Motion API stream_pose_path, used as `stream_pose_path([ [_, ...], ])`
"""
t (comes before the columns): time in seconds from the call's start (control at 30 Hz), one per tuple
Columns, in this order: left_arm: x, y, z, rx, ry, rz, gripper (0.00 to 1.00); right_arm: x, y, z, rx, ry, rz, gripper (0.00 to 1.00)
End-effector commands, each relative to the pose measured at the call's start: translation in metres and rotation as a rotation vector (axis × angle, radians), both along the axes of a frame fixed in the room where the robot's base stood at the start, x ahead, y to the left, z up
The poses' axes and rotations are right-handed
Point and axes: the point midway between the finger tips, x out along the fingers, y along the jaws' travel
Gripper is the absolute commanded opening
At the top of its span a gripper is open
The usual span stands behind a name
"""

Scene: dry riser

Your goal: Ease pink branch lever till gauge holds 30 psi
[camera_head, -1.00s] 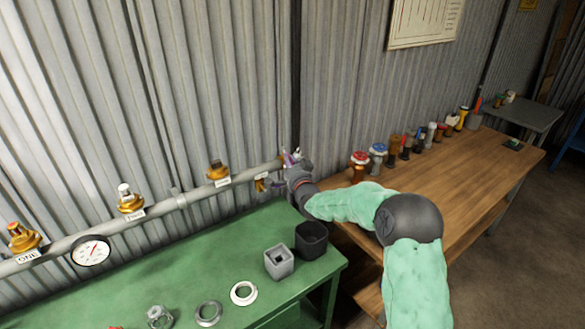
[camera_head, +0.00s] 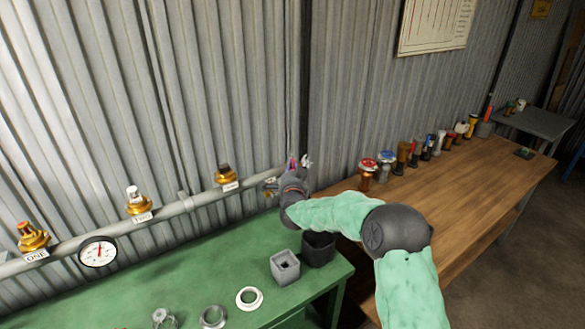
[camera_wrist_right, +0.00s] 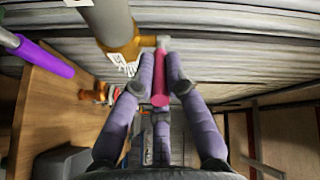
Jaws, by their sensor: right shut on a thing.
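The pink lever (camera_wrist_right: 160,80) shows in the right wrist view, joined by a pale stem to a brass fitting (camera_wrist_right: 127,45) on the grey pipe. My right gripper (camera_wrist_right: 160,68) has its purple fingers shut on the lever, one on each side. In the head view the right gripper (camera_head: 299,165) is at the pipe's right end and covers most of the lever. The round white pressure gauge (camera_head: 98,252) hangs on the pipe at left. Its red needle points nearly straight up; its numbers are too small to read. My left gripper is out of view.
Brass valves with coloured tops, one a white-topped valve (camera_head: 137,202), stand along the pipe. Several fittings line the wooden table (camera_head: 450,195). A purple cylinder (camera_wrist_right: 45,56) shows left in the wrist view.

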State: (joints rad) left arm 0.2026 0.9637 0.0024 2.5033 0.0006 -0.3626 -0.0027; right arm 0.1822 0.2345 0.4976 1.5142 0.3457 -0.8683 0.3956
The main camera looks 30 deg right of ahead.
Motion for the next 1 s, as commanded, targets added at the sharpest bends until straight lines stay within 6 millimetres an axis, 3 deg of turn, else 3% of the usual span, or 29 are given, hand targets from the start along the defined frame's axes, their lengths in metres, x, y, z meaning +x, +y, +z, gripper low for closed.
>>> stream_pose_path([
  [0.17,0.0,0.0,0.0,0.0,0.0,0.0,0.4,0.0,0.001,-0.003,0.002,0.006,0.002,0.0],
  [0.2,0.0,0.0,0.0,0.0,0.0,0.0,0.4,0.0,0.001,-0.004,0.002,0.006,0.002,0.2],
  [0.27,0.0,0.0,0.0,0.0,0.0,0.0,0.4,0.0,0.001,-0.003,0.002,0.005,0.002,0.37],
  [0.67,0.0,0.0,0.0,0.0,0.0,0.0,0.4,-0.002,0.001,-0.001,0.001,0.002,0.001,0.38],
  [0.87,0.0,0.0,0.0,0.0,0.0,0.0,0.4,-0.021,0.011,-0.001,0.001,0.001,0.002,0.38],
  [1.0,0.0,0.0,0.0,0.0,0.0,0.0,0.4,-0.044,0.023,-0.001,0.002,0.002,0.002,0.38],
])
